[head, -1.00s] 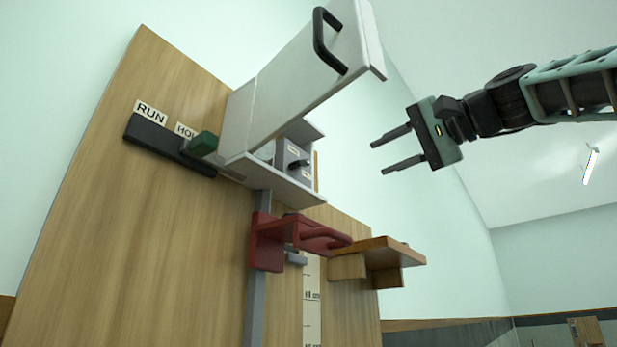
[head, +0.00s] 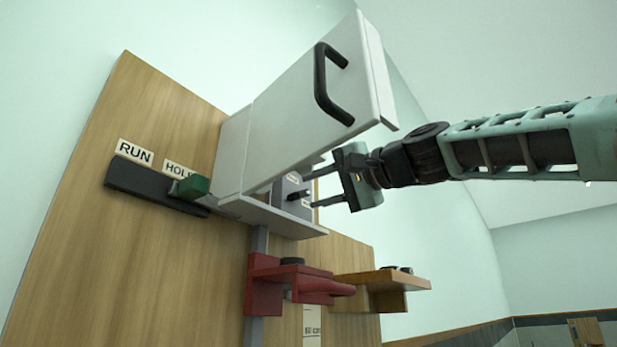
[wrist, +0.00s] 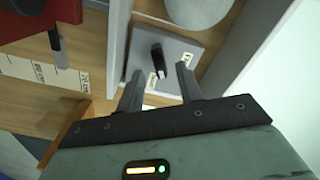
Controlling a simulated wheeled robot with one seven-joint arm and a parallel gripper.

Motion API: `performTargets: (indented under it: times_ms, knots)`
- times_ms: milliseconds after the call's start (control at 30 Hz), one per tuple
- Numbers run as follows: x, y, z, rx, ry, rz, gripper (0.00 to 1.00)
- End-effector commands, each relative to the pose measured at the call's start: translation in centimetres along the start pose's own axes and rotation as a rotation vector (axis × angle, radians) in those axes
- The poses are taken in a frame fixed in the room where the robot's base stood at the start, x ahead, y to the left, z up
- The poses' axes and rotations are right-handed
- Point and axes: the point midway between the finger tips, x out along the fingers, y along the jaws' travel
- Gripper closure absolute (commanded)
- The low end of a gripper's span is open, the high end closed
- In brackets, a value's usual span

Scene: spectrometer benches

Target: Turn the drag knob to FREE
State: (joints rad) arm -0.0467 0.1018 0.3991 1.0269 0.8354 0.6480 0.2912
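The drag knob (wrist: 157,62) is a black lever-shaped knob on a grey plate (wrist: 180,48) with small white labels. In the wrist view it stands just beyond my fingertips, roughly between them; the label text is too small to read. In the head view the knob (head: 298,195) sits in the recess under the raised white cover (head: 300,95). My gripper (head: 308,190) reaches into that recess from the right, its fingers spread to either side of the knob. In the wrist view my gripper (wrist: 158,85) is open and empty; I see no contact with the knob.
The white cover with its black handle (head: 328,85) hangs close above my gripper. Below are a red bracket (head: 275,285) and a wooden shelf (head: 400,282). Free room lies to the right.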

Motion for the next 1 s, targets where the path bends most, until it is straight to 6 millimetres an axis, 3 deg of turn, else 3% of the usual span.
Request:
performTargets:
  times_ms: [200, 567, 700, 1000]
  knots:
    - [2.4, -0.2, -0.1, 0.000, -0.001, 0.000, 0.64]
    - [2.8, 0.0, 0.0, -0.001, 0.000, 0.000, 0.64]
    - [2.8, 0.0, 0.0, -0.001, 0.000, 0.000, 1.00]
    - [2.8, 0.1, 0.0, -0.016, 0.000, 0.000, 1.00]
